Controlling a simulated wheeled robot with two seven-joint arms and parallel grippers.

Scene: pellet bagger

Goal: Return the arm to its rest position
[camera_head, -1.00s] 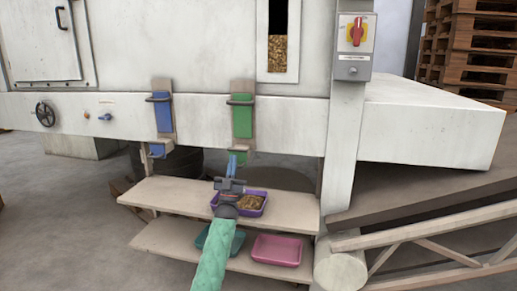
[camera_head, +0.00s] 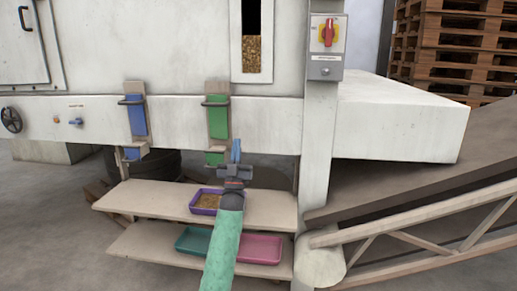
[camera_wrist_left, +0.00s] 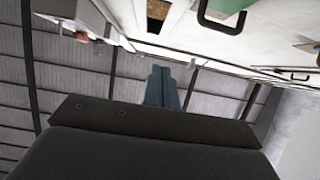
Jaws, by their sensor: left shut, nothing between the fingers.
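My left gripper (camera_head: 236,152) is shut and empty in the head view. Its blue fingers point up, just right of the green slide gate (camera_head: 217,118) and in front of the machine's lower edge. In the left wrist view its fingers (camera_wrist_left: 162,88) are pressed together with nothing between them. My green-sleeved left forearm (camera_head: 222,255) comes up from the bottom and covers part of the lower shelf. A purple tray (camera_head: 204,211) holding pellets sits on the upper shelf, left of my wrist. My right gripper is in neither view.
A teal tray (camera_head: 190,240) and a pink tray (camera_head: 262,250) sit on the lower shelf. The upper shelf (camera_head: 270,213) has bare board at its right. A blue slide gate (camera_head: 136,118), a red rotary switch (camera_head: 328,32) and a conveyor frame (camera_head: 420,240) stand around.

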